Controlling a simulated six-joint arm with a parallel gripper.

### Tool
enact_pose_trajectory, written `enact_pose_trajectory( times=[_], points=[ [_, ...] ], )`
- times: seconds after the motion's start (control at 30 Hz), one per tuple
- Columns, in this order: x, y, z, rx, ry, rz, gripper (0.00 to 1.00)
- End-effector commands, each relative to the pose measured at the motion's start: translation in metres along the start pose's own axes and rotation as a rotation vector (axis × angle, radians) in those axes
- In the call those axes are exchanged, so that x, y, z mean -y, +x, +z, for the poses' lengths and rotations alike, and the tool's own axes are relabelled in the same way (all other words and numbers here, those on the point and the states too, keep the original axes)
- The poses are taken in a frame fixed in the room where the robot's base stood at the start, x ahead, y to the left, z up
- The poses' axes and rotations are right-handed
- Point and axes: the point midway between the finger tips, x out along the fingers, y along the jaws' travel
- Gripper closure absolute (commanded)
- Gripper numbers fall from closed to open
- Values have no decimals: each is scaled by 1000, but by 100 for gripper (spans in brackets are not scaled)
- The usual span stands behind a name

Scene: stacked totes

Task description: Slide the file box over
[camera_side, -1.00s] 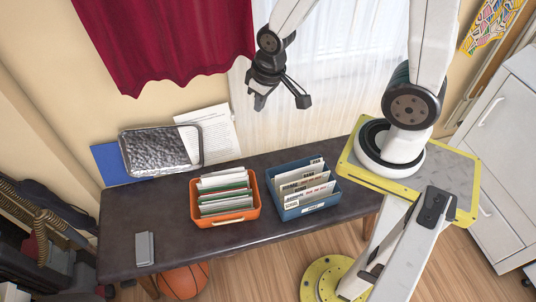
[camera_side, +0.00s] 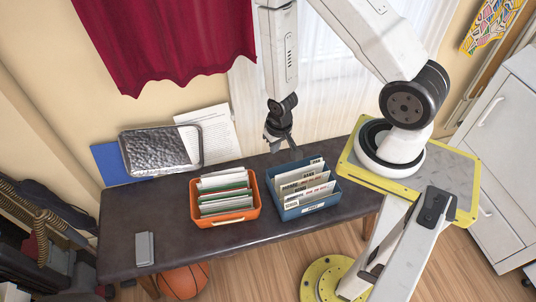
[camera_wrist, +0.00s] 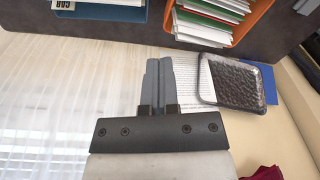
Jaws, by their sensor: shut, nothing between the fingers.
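Two file boxes stand side by side on the dark bench. The orange file box (camera_side: 225,219) is on the left and the blue file box (camera_side: 309,206) is on the right, with a narrow gap between them. Both hold upright papers and folders. My gripper (camera_side: 285,150) is shut and empty, above the back edge of the bench, behind the boxes and near the blue one. In the wrist view my gripper (camera_wrist: 158,62) points towards the bench, with the blue box (camera_wrist: 105,12) at upper left and the orange box (camera_wrist: 246,28) at upper right, both cut off.
The dark bench (camera_side: 120,222) has free room at its left and front. A grey metal tray (camera_side: 160,150), paper sheets (camera_side: 218,130) and a blue folder (camera_side: 112,163) lean at the wall. A small grey object (camera_side: 145,248) lies front left. A basketball (camera_side: 184,281) is below.

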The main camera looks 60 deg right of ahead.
Motion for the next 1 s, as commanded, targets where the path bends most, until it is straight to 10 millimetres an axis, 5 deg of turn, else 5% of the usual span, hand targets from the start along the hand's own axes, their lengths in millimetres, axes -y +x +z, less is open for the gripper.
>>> enact_pose_trajectory(
  times=[0.6, 1.0],
  points=[
    [-46, 112, 93, 68, 249, 31, 100],
    [-64, 154, 163, 95, 380, 47, 100]
  ],
)
